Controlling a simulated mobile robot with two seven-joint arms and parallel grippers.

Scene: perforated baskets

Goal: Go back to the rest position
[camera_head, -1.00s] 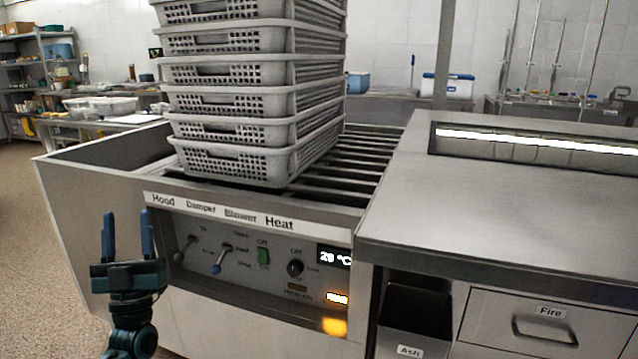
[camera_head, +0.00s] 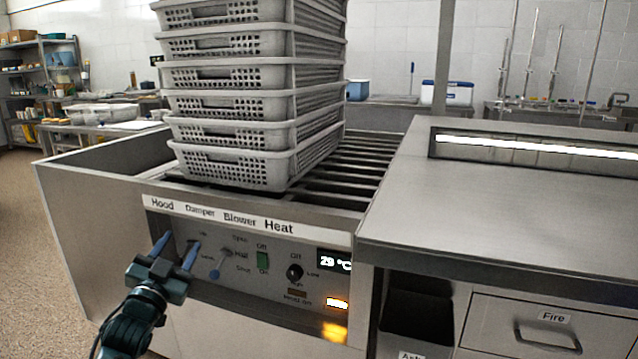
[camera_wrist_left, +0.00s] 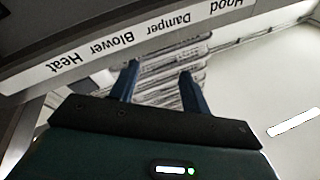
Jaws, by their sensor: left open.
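My left gripper (camera_head: 177,250) is open and empty in the head view. It is in front of the control panel (camera_head: 240,262), over the Hood and Damper end. Its blue fingers point up, and the hood switch is partly hidden behind it. In the left wrist view the two blue fingers (camera_wrist_left: 158,88) stand apart with nothing between them. The label strip (camera_wrist_left: 130,45) shows upside down there. My right gripper is in neither view.
A stack of grey perforated baskets (camera_head: 230,105) stands on the roller rack (camera_head: 350,165) behind the panel. A steel counter (camera_head: 500,205) with a Fire drawer (camera_head: 550,330) is at the right. The floor (camera_head: 30,240) at the left is clear.

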